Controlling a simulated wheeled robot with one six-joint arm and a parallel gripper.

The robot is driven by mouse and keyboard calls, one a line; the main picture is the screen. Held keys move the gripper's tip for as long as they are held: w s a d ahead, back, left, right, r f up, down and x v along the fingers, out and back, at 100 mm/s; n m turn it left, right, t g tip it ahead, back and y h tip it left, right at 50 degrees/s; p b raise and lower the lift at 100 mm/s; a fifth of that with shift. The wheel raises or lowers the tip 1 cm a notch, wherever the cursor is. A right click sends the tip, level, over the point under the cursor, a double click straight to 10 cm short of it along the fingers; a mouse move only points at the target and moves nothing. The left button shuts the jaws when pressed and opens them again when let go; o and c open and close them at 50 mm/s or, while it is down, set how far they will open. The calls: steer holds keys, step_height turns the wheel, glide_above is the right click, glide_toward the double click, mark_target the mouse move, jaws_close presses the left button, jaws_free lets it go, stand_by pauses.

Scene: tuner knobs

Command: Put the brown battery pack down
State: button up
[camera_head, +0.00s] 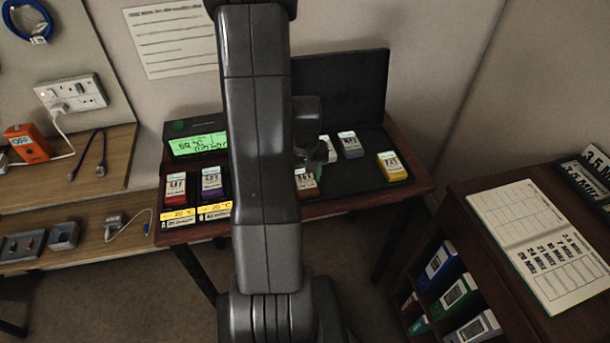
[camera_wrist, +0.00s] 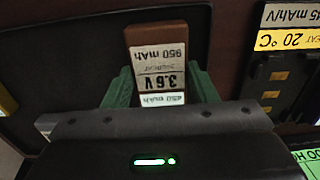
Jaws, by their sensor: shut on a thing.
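The brown battery pack (camera_wrist: 155,38) with a white 3.6 V label is between the green fingers of my gripper (camera_wrist: 162,90) in the wrist view. The fingers are shut on its sides. A dark mat or case surface lies behind it; I cannot tell whether the pack touches it. In the head view the brown pack (camera_head: 307,182) shows beside my arm, over the front of the table, partly hidden. My gripper (camera_head: 318,152) is mostly covered by my arm there.
A charger with a green screen (camera_head: 198,143) holds a red pack (camera_head: 174,187) and a purple pack (camera_head: 212,184). An empty bay (camera_wrist: 277,88) shows in the wrist view. A grey pack (camera_head: 350,145) and a yellow pack (camera_head: 391,166) lie on the dark surface at right.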

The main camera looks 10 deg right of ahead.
mark_target(305, 179)
steer(key=o, duration=0.7)
steer(key=shift+f, duration=0.1)
steer(key=shift+o, duration=0.2)
step_height(305, 179, up, 12)
steer(key=p, duration=0.1)
